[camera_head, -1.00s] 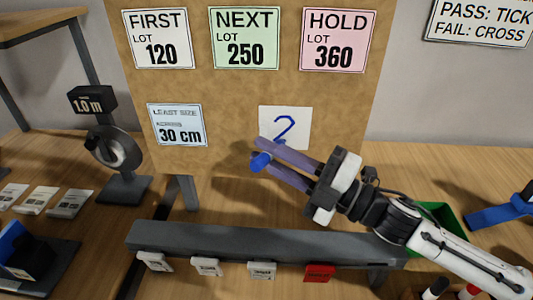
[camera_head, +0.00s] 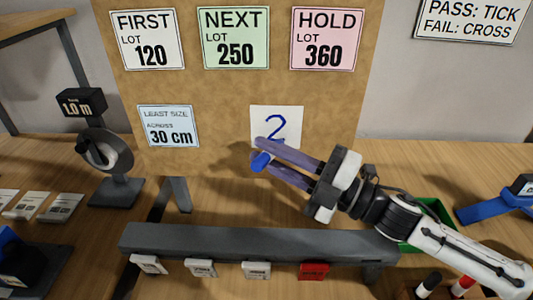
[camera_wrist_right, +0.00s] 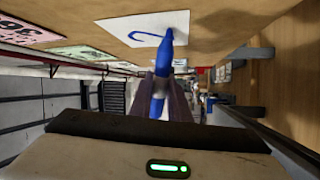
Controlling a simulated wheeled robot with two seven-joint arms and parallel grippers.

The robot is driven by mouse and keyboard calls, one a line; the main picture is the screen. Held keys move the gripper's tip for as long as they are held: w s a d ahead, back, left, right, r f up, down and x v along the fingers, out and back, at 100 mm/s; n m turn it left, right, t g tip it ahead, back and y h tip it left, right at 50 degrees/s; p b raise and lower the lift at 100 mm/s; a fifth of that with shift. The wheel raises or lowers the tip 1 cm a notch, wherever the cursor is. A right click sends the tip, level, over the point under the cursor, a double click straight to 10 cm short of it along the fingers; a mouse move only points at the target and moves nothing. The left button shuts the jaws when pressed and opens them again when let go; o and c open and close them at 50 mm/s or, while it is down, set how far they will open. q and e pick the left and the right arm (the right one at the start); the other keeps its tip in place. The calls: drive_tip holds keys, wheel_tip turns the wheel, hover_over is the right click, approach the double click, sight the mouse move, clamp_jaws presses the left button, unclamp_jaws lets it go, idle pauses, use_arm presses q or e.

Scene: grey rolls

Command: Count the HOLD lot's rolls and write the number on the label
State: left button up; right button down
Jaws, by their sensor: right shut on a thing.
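A white label (camera_head: 285,118) on the brown board bears a blue handwritten 2. It also shows in the right wrist view (camera_wrist_right: 140,22). My right gripper (camera_head: 275,165) is shut on a blue pen (camera_head: 261,161), just in front of the label's lower edge. In the right wrist view the pen (camera_wrist_right: 159,98) points at the label by the blue stroke; I cannot tell whether its tip touches. The pink HOLD card (camera_head: 327,42) reads LOT 360. No rolls of that lot can be made out. My left gripper is not in view.
Green NEXT (camera_head: 234,40) and white FIRST cards (camera_head: 147,42) hang beside HOLD. A blue card (camera_head: 168,126) reads 30 cm. A grey rail (camera_head: 250,242) with white tags and a red tag (camera_head: 314,271) runs below. A green tray (camera_head: 430,212) lies behind my right arm.

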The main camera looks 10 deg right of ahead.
drive_tip(key=shift+d, duration=0.15)
drive_tip(key=shift+s, duration=0.1)
drive_tip(key=s, duration=0.1)
drive_tip(key=s+a, duration=0.1)
drive_tip(key=shift+s, duration=0.4)
idle(0.3)
drive_tip(key=s+a, duration=0.1)
drive_tip(key=s, duration=0.4)
drive_tip(key=shift+s+a, duration=0.3)
drive_tip(key=shift+s, duration=0.1)
idle(0.9)
